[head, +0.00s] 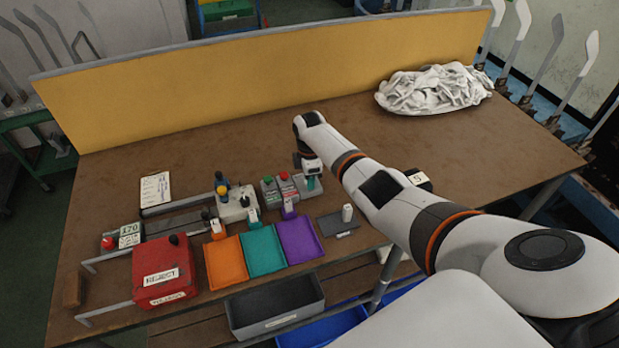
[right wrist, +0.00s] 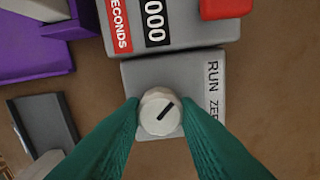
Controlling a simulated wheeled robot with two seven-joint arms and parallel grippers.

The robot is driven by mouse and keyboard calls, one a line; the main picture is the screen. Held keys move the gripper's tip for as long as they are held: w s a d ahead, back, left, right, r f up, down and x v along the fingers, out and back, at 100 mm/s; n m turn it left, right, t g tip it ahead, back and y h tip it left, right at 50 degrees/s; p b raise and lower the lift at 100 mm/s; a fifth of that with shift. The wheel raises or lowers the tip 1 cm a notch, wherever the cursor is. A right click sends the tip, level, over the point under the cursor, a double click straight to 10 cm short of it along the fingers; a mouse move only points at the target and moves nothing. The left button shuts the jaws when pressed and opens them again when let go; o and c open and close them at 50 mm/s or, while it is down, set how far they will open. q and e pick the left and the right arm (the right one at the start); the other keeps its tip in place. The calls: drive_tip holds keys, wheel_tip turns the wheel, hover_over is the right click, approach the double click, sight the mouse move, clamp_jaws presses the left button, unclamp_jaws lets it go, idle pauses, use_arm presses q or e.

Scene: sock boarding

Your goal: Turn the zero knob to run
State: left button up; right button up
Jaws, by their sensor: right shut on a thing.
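The zero knob (right wrist: 160,112) is a round white knob with a black pointer line, on a small grey box (right wrist: 190,70). Its pointer slants up and right in the right wrist view, toward the RUN lettering (right wrist: 212,77). The ZERO lettering (right wrist: 214,108) is lower and partly hidden by a finger. My right gripper (right wrist: 160,117), with green fingers, is shut on the knob from both sides. In the head view my right gripper (head: 312,182) is over the box (head: 309,190), and the knob is hidden there. My left gripper is not in view.
A counter box (right wrist: 170,25) with a red button stands against the knob box. Purple (head: 299,238), teal (head: 265,250) and orange (head: 226,262) trays lie to its front left. A red reject box (head: 163,270) is further left. White socks (head: 435,88) lie piled at the back right.

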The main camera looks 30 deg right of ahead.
idle(0.4)
drive_tip(key=o, duration=1)
drive_tip(key=shift+c, duration=0.2)
wheel_tip(320, 180, up, 12)
drive_tip(key=shift+b, duration=0.45)
